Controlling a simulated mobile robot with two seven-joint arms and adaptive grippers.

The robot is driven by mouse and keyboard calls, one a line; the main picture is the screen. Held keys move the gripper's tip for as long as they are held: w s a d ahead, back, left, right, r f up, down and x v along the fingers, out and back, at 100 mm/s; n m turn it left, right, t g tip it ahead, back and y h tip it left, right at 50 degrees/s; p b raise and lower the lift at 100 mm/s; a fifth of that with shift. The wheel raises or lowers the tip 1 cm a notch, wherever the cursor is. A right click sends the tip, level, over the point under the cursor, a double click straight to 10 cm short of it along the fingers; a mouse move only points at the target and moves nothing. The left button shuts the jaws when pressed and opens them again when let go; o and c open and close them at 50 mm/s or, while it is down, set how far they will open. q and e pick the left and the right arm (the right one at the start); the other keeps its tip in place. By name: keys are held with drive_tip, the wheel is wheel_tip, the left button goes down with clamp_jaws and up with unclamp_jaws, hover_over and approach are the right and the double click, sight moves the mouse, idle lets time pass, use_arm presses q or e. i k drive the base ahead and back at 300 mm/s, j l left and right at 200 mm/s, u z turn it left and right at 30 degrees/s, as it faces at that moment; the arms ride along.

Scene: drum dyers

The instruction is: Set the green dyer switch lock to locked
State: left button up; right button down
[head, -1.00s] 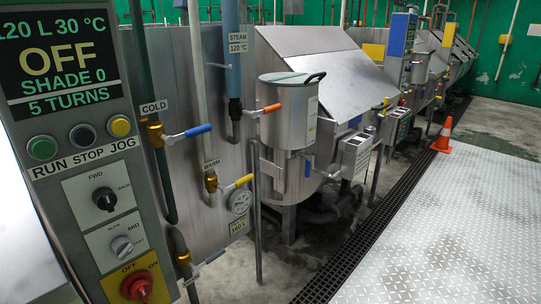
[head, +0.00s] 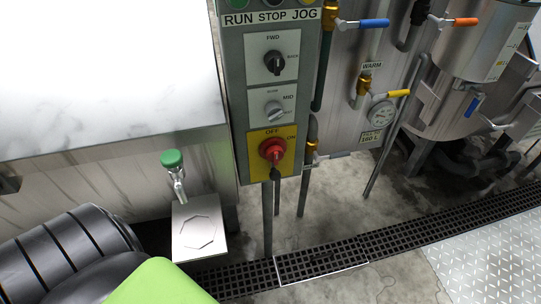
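A red rotary switch (head: 271,150) sits on a yellow plate (head: 255,168) at the foot of the grey control panel (head: 232,90). The plate reads OFF at the top and ON at the right. A small dark piece (head: 275,173) hangs at the lower edge of the red knob; it is too small to tell whether it is a lock or how it is set. Neither of my grippers shows in the head view.
Above the switch are a FWD knob (head: 275,63) and a MID knob (head: 274,110). Pipes with blue-handled (head: 374,23) and yellow-handled (head: 398,93) valves stand to the right. A green-capped valve (head: 172,159) stands left, above a metal plate (head: 198,232). A floor grate (head: 420,224) runs below.

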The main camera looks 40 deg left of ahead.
sight(275, 175)
drive_tip(key=u, duration=1.05)
